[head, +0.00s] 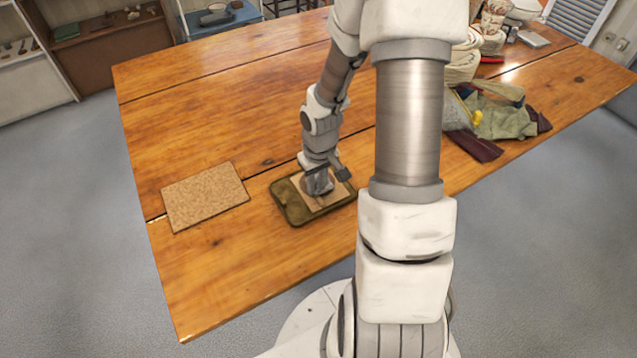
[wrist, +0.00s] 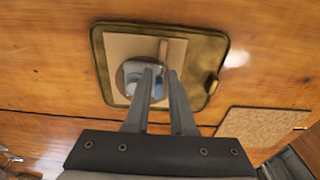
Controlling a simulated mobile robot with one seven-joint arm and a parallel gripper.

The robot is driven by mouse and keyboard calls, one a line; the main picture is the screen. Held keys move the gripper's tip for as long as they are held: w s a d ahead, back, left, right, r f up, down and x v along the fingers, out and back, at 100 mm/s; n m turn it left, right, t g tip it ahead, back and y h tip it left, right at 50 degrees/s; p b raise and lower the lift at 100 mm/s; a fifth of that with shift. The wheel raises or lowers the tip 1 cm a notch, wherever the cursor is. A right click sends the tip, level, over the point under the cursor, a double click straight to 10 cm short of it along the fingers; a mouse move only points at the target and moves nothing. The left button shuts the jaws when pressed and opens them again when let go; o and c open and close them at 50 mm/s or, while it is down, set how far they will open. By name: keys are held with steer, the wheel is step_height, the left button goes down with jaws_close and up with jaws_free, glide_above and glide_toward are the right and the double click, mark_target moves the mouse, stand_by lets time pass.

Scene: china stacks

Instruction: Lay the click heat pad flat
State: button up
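A grey, roundish item with a blue part (wrist: 132,72), which may be the click heat pad, is over a beige sheet (wrist: 118,50) in an olive-brown tray (wrist: 222,55). In the head view it shows as a grey rounded shape (head: 312,184) over the sheet in the tray (head: 292,213). My gripper (wrist: 161,74) points down at it, its two fingers a little apart with blue between their tips. The fingers hide part of the item. I cannot tell whether they grip it or whether it lies flat.
A cork mat (head: 205,196) lies left of the tray on the wooden table (head: 230,85). A heap of cloth (head: 500,118) and stacked china (head: 464,62) are at the right. The table's near edge is close to the tray. The far left of the table is clear.

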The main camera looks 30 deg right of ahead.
mark_target(316, 193)
jaws_close()
steer(key=shift+r, duration=0.1)
steer(key=shift+r+p, duration=2.45)
steer(key=shift+r, duration=0.25)
